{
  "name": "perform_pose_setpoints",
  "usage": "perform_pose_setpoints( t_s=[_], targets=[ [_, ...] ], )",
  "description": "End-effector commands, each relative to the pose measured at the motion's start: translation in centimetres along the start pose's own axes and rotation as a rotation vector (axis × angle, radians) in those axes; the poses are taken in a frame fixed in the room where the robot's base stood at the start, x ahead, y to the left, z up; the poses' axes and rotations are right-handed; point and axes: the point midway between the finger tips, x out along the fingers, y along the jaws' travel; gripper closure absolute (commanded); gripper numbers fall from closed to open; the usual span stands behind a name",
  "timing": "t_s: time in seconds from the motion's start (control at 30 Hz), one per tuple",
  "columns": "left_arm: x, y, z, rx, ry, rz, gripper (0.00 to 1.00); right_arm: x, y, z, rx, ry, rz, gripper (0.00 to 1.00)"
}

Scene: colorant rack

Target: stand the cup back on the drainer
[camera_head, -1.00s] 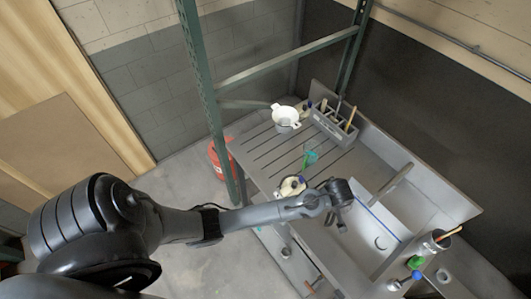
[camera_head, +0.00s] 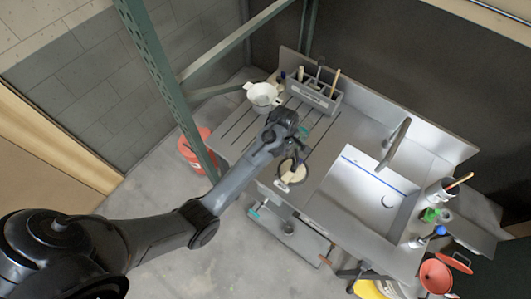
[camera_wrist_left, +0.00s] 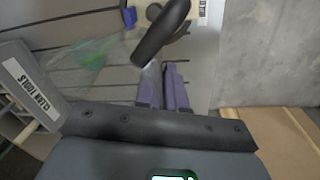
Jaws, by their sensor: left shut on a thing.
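A clear cup with a green tint (camera_wrist_left: 92,52) shows at the left in the left wrist view, tilted over the grooved drainer. In the head view a bit of its green (camera_head: 303,132) shows beside my gripper. My left gripper (camera_head: 294,158) is over the drainer (camera_head: 240,126); its purple fingers (camera_wrist_left: 164,88) are close together in the wrist view, shut on the cup's near side. The grip point is partly hidden, and I cannot tell whether the cup touches the drainer. My right gripper is not in view.
A white strainer (camera_head: 263,94) is at the back left. A grey tool caddy (camera_head: 314,94) stands behind. The sink basin (camera_head: 365,190) is to the right; a green post (camera_head: 165,85) rises left.

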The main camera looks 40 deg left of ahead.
Motion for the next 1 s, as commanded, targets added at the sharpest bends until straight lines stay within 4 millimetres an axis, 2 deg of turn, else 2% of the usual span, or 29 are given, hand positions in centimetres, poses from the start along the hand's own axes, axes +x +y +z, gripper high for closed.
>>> perform_pose_setpoints(
  t_s=[0.3, 0.5, 0.77, 1.0],
  targets=[
    [3.1, -5.0, -4.2, -0.004, -0.002, -0.003, 1.0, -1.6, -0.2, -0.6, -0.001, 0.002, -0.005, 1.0],
    [4.8, -7.2, -6.3, -0.001, -0.001, -0.002, 1.0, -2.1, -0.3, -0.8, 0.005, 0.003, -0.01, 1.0],
    [5.7, -8.2, -7.1, 0.001, -0.001, -0.001, 1.0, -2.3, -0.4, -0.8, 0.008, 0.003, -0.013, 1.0],
    [8.5, -8.5, -7.1, 0.001, -0.002, -0.002, 1.0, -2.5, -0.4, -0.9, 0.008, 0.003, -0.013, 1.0]
  ],
)
